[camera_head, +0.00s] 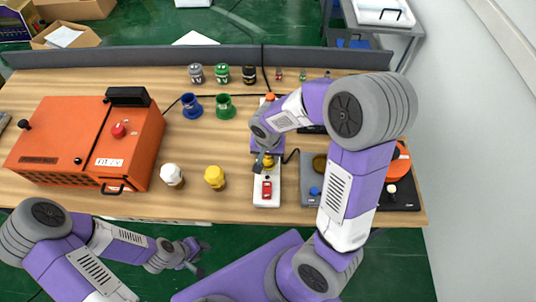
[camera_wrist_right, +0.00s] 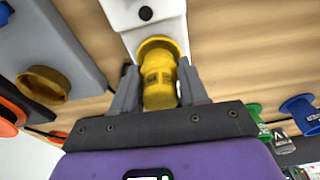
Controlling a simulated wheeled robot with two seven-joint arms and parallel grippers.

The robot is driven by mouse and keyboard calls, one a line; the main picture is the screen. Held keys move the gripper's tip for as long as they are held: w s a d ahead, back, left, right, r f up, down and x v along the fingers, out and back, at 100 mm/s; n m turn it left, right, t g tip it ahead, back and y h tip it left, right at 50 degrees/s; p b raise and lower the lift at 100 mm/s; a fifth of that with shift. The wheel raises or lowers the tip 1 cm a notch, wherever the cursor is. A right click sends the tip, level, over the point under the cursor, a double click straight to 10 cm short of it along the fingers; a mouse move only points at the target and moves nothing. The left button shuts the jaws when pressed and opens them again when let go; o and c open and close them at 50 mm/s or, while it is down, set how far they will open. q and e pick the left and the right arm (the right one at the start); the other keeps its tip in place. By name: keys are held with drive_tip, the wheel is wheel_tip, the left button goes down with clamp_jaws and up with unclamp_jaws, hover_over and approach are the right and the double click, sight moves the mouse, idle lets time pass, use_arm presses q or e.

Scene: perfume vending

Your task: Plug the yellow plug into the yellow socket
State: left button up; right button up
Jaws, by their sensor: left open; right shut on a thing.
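My right gripper (camera_head: 267,162) is over the white block with a red switch (camera_head: 267,190) in the head view. In the right wrist view, the right gripper (camera_wrist_right: 159,90) is shut on the yellow plug (camera_wrist_right: 160,82). The plug's far end meets a yellow ring-like part at the white block (camera_wrist_right: 148,15); I cannot tell how deep it sits. The plug shows only as a small yellow patch (camera_head: 268,161) in the head view. My left gripper (camera_head: 188,257) is open and empty, low in front of the table.
A grey box (camera_head: 310,192) with a dark gold round opening stands to the right. A yellow piece (camera_head: 215,178) and a white piece (camera_head: 172,176) stand to the left. Blue (camera_head: 191,106) and green (camera_head: 224,106) pieces stand behind. An orange machine (camera_head: 85,145) fills the left side.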

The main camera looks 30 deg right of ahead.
drive_tip(key=shift+f+b, duration=0.55)
drive_tip(key=shift+b, duration=0.2)
idle(1.1)
